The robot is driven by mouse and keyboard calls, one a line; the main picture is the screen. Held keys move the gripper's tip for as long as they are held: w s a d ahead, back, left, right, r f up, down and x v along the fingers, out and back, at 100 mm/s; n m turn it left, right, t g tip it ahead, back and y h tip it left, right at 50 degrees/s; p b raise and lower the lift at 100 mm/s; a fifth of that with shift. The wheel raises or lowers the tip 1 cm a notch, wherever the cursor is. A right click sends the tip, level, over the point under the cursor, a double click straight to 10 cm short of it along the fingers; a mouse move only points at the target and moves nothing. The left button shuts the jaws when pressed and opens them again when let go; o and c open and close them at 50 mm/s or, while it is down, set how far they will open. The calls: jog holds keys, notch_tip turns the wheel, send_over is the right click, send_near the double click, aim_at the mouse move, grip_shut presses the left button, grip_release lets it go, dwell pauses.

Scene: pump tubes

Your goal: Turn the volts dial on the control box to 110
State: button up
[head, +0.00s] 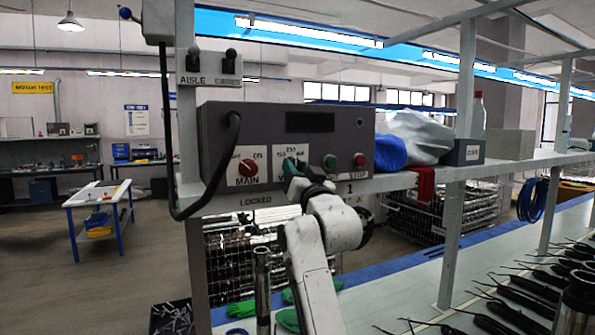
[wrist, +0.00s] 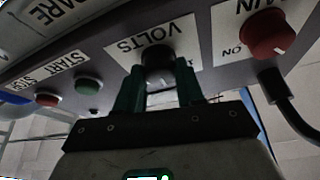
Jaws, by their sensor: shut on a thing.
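The grey control box (head: 268,122) sits on the shelf in the head view, with a dark display in its upper face. Its black volts dial (wrist: 157,58) is on a white plate marked VOLTS in the wrist view. My gripper (wrist: 157,78) is shut on the dial, one green finger on each side. In the head view my gripper (head: 292,170) reaches up to the box front from below and hides most of the dial. The number the dial points to cannot be read.
The red MAIN knob (head: 249,166) is left of the dial; the green START button (head: 330,161) and red STOP button (head: 360,159) are right. A black cable (head: 232,135) hangs at the box's left. A grey bag (head: 420,135) and a blue one (head: 391,152) lie to its right.

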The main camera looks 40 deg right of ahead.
jog(key=shift+c, duration=1.1)
jog(key=shift+n, duration=0.3)
jog(key=n+y, duration=0.1)
jog(key=n+y+b, duration=0.1)
jog(key=n, duration=0.1)
jog(key=shift+s+d+f+n+t+b, duration=0.1)
jog(key=shift+d+f+n+t+b, duration=0.1)
jog(key=shift+n+t+b, duration=0.1)
jog(key=shift+r+n+y+b, duration=0.1)
jog(key=shift+n+y+b, duration=1.05)
jog(key=shift+n, duration=1.05)
jog(key=shift+n+y+b, duration=1.05)
jog(key=shift+n+y, duration=0.2)
jog(key=shift+n, duration=0.95)
jog(key=shift+r, duration=0.1)
